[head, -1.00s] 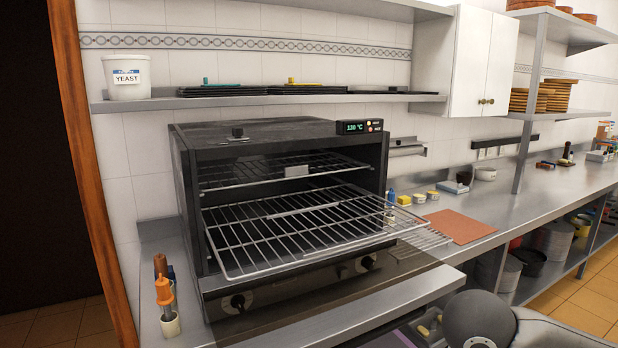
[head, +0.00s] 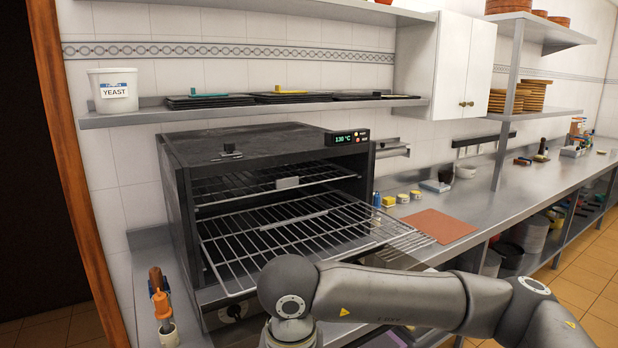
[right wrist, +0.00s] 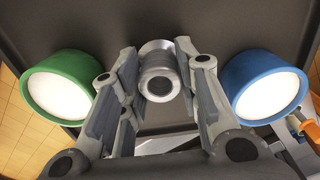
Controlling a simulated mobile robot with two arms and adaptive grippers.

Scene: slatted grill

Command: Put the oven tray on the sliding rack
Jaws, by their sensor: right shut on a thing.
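In the head view the sliding rack (head: 270,245), a wire grid, is pulled out of the open black oven (head: 250,148); its visible grid is bare. In the right wrist view a dark flat tray (right wrist: 205,28), which I take as the oven tray, fills the background. A silver knob (right wrist: 158,82) sits between the fingers of my right gripper (right wrist: 157,52), which is shut on it. A green cup (right wrist: 62,90) and a blue cup (right wrist: 266,88), both with white inside, flank the knob. My right gripper is hidden in the head view. My left gripper is not in view.
A steel counter (head: 440,200) runs right, with an orange mat (head: 440,226) beside the oven. An orange-handled tool in a cup (head: 162,312) stands at the oven's left front corner. A shelf (head: 130,118) with a yeast tub (head: 113,92) and dark trays hangs above.

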